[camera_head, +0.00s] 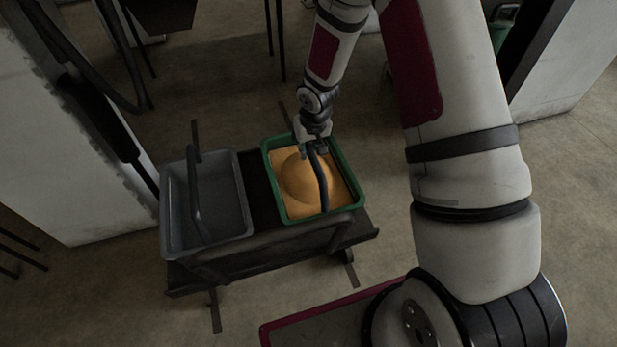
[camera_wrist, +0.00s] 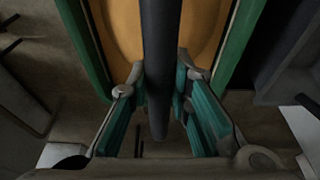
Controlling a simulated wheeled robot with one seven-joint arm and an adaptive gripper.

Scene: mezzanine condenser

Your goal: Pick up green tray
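The green tray (camera_head: 268,165) sits on the right half of a dark cart in the head view. It holds an orange-yellow mass with a rounded mound. A dark handle (camera_head: 322,185) runs over it from front to back. My gripper (camera_head: 313,149) is at the far part of this handle, above the tray. In the wrist view, the fingers (camera_wrist: 161,85) lie close against both sides of the handle (camera_wrist: 160,40) and appear shut on it; finger contact is partly hidden. The tray's green walls (camera_wrist: 238,45) show on both sides there.
A grey tray (camera_head: 172,215) with its own upright handle stands left of the green one on the cart (camera_head: 258,195). The cart has a raised front rail and corner posts. Pale walls or panels flank the area. Bare floor surrounds the cart.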

